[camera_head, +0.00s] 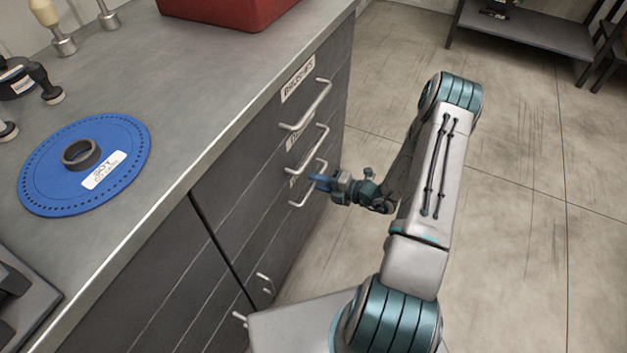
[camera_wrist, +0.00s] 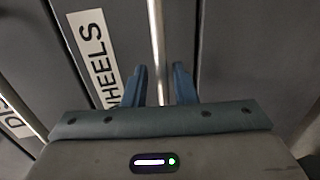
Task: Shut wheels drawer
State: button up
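The wheels drawer (camera_wrist: 128,22) shows in the wrist view as a dark grey front with a white WHEELS label (camera_wrist: 95,50). Its pale metal bar handle (camera_wrist: 156,35) runs between the two blue fingers of my gripper (camera_wrist: 160,72). The fingers are apart, one on each side of the bar; I cannot tell whether either touches it. In the head view my gripper (camera_head: 320,183) is at the third handle down (camera_head: 297,202), whose label is mostly hidden. How far the drawer stands out is hard to tell.
The BRUSHES drawer label (camera_head: 298,78) and handle (camera_head: 307,108) are above, with another handle (camera_head: 308,150) between. A blue disc (camera_head: 45,190) and a red bin (camera_head: 225,12) are on the counter (camera_head: 185,115).

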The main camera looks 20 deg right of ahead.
jog(key=p+v, duration=0.1)
jog(key=v, duration=1.1)
jog(key=shift+s+d+p, duration=0.2)
jog(key=shift+p, duration=0.15)
jog(key=s+a+r+n+g+h+p, duration=0.1)
jog(key=s+a+r+n+g+p, duration=0.2)
jog(key=r+n, duration=0.5)
jog(key=s+a+r+n+g+p, duration=0.1)
jog(key=a+r+n+g+p, duration=0.25)
jog(key=r+n, duration=0.5)
jog(key=s+a+r+n+g+h+p, duration=0.1)
jog(key=a+r+n+g+p, duration=0.4)
jog(key=r, duration=0.6)
jog(key=s+r+n+t+h+p, duration=0.2)
jog(key=s+r+n+h+p, duration=0.2)
jog(key=r+n, duration=0.7)
jog(key=s+r+n+t+h+p, duration=0.2)
jog(key=s+r+n+h+p, duration=0.2)
jog(key=r+n, duration=0.7)
jog(key=shift+s+a+r+h, duration=0.15)
jog(key=shift+s+r+h, duration=0.7)
jog(key=shift+s+h, duration=0.15)
jog(key=shift+n, duration=0.25)
